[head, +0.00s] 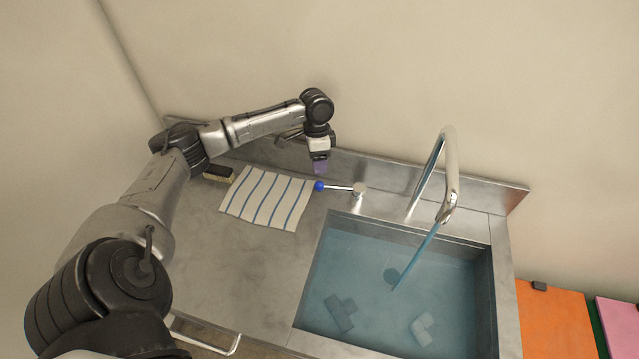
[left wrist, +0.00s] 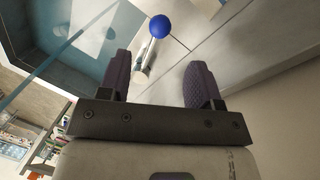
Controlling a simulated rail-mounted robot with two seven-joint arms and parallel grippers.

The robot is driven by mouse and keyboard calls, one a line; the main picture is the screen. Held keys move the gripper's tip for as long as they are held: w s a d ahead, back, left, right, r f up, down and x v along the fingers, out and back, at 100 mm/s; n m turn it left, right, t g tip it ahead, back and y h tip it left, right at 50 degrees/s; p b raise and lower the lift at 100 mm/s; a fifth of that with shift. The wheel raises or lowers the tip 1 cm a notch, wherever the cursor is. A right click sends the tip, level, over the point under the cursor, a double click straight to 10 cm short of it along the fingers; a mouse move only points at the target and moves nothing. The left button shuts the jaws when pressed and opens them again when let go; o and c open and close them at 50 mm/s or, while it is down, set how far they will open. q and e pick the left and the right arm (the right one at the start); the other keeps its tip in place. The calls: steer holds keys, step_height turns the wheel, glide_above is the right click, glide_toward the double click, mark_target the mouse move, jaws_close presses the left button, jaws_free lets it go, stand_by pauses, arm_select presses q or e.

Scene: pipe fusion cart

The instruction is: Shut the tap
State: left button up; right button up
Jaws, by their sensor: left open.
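The tap is a chrome spout (head: 450,185) arching over the sink. A blue stream of water (head: 415,262) runs from it into the basin. Its handle is a thin metal lever with a blue knob (head: 319,186), pointing left from a short metal post (head: 359,189). My left gripper (head: 320,168) is open and empty, just behind the knob in the head view. In the left wrist view, the blue knob (left wrist: 160,26) lies beyond the open fingers (left wrist: 158,65), and the metal post shows between them. Contact is not visible. My right gripper is not in view.
The sink (head: 482,243) is filled with water and holds pipe-like fittings (head: 340,312). A striped cloth (head: 265,199) lies on the counter left of the lever, with a brush (head: 218,173) beyond it. A metal backsplash (head: 485,191) and the wall stand close behind.

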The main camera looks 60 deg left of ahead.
mark_target(319, 182)
arm_select(q)
steer(key=f, duration=0.3)
steer(key=d+f, duration=0.1)
steer(key=f, duration=0.4)
steer(key=shift+s+d+f+b, duration=0.3)
steer(key=shift+b, duration=0.1)
jaws_close()
